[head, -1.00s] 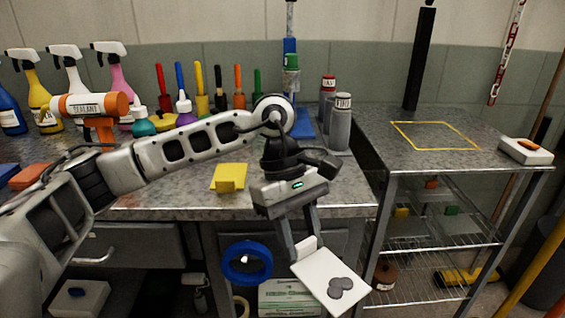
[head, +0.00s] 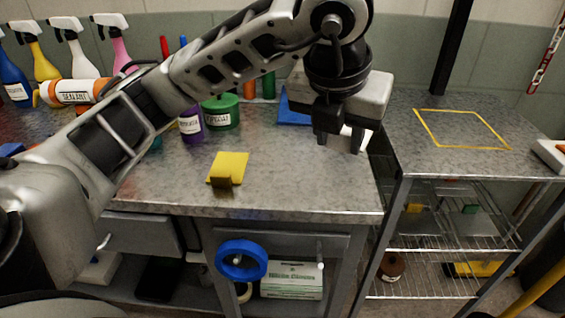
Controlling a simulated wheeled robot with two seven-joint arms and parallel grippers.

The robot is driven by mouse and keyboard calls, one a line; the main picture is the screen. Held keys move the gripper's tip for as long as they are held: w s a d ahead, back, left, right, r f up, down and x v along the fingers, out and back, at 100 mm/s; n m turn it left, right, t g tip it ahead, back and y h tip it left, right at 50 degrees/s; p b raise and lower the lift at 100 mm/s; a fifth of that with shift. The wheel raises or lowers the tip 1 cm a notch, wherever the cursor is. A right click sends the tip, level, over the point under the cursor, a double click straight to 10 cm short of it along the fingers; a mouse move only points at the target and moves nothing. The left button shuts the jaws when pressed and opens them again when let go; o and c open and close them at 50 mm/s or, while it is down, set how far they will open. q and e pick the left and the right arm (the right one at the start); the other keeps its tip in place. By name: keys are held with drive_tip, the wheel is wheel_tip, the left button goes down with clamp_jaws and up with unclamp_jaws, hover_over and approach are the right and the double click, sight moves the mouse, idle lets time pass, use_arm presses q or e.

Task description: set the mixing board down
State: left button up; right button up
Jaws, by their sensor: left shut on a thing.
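My left gripper (head: 339,144) is raised above the right end of the workbench, near the gap beside the cart. It is shut on the white mixing board (head: 347,131). Only a small white part of the board shows between and beside the fingers; the rest is hidden behind the gripper. I cannot tell how the board is tilted or how high it is above the bench. My right gripper is not in view.
A yellow outlined square (head: 462,128) on the cart top (head: 425,165) is empty. A yellow pad (head: 230,166) lies on the workbench (head: 300,185).

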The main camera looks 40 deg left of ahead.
use_arm(q)
drive_tip(key=a+f+b, duration=0.2)
drive_tip(key=a+f, duration=0.2)
drive_tip(key=a, duration=0.4)
hover_over(272, 178)
drive_tip(key=s, duration=0.2)
drive_tip(key=f, duration=0.3)
drive_tip(key=d+f, duration=0.1)
drive_tip(key=shift+w+f, duration=0.2)
drive_tip(key=shift+f, duration=0.15)
drive_tip(key=shift+a+f, duration=0.45)
drive_tip(key=shift+f, duration=1.6)
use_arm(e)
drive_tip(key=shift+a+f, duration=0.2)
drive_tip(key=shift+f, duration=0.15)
use_arm(q)
drive_tip(key=o, duration=1)
